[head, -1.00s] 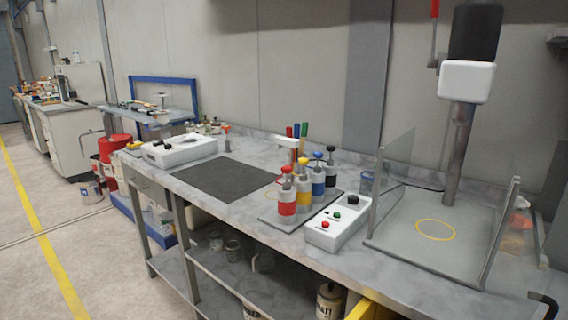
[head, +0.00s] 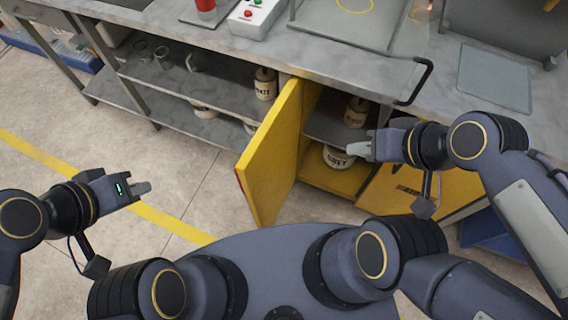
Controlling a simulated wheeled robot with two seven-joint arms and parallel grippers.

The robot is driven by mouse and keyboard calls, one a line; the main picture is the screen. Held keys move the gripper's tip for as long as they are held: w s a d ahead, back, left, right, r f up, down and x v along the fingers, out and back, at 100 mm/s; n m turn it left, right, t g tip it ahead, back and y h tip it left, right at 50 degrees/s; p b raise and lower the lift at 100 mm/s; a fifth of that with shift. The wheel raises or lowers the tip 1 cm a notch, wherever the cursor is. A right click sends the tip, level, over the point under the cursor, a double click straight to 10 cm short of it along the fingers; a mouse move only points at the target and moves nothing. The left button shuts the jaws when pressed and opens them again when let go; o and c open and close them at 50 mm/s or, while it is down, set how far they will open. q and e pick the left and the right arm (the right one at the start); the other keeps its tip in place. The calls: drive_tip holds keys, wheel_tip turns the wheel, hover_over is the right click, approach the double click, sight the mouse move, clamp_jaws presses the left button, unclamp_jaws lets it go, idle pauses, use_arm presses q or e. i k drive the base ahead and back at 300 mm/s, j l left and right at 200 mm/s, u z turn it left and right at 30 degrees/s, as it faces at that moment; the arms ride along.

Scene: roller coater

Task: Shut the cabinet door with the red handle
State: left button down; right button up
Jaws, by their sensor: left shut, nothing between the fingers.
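The yellow cabinet door (head: 268,155) stands open under the bench, swung out towards me on the left side of the cabinet. A small strip of red (head: 238,178) shows at its outer edge; most of the handle is hidden. The open yellow cabinet (head: 325,178) holds cans on its shelf and floor. My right gripper (head: 361,148) is in front of the cabinet opening, right of the door and apart from it; whether its fingers are open is unclear. My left gripper (head: 146,188) is shut and empty over the floor, left of the door.
The grey bench top (head: 365,66) runs above the cabinet, with a black bar handle (head: 421,80) at its front edge. Another yellow panel (head: 455,193) is right of the opening. Open shelves (head: 180,88) are left of it. Floor left of the door is clear.

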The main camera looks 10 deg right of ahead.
sight(265, 172)
drive_tip(key=j+z, duration=0.25)
drive_tip(key=z, duration=0.15)
drive_tip(key=k+j+z, duration=0.1)
drive_tip(key=z, duration=0.3)
drive_tip(key=k+j+z, duration=0.1)
drive_tip(key=j+z, duration=0.3)
drive_tip(key=k+j+z, duration=0.45)
drive_tip(key=k+j, duration=0.55)
drive_tip(key=i+j+z, duration=0.25)
drive_tip(key=i+j, duration=0.2)
drive_tip(key=i+j+z, duration=0.25)
drive_tip(key=i+j, duration=0.15)
drive_tip(key=j, duration=0.2)
drive_tip(key=j+z, duration=0.1)
drive_tip(key=j, duration=0.2)
drive_tip(key=k+j+z, duration=0.15)
drive_tip(key=j, duration=0.1)
